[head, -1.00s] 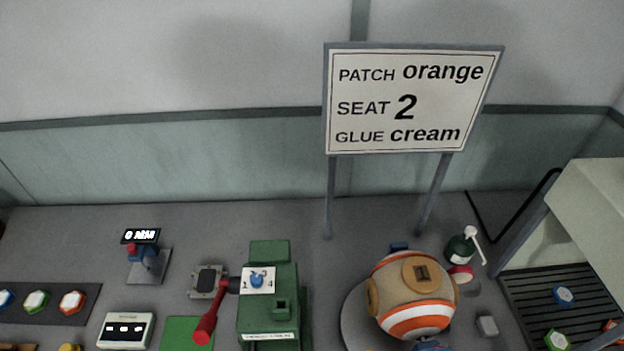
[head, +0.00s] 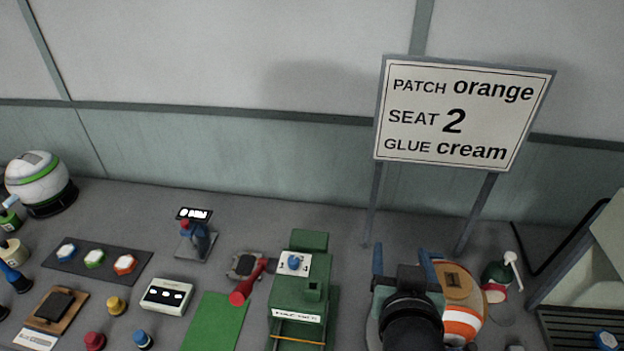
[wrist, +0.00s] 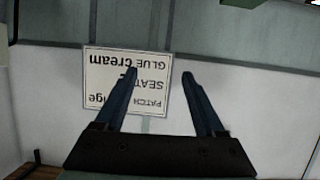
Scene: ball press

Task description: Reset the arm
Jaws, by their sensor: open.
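My gripper (head: 402,262) is at the lower right of the head view, in front of the orange-striped ball (head: 462,312) and hiding part of it. In the wrist view my gripper (wrist: 158,78) has its two blue fingers spread apart with nothing between them. The sign (head: 462,115) stands behind, reading "PATCH orange, SEAT 2, GLUE cream"; it also shows upside down in the wrist view (wrist: 100,75). The green press (head: 300,285) with its red-handled lever (head: 245,288) stands left of my gripper.
A green-and-white bottle (head: 496,278) stands right of the ball. A tray of hexagonal patches (head: 78,270), a white panel box (head: 167,296) and a green mat (head: 213,325) lie on the left. A white ball (head: 38,180) sits far left. A slatted bin (head: 570,330) is at right.

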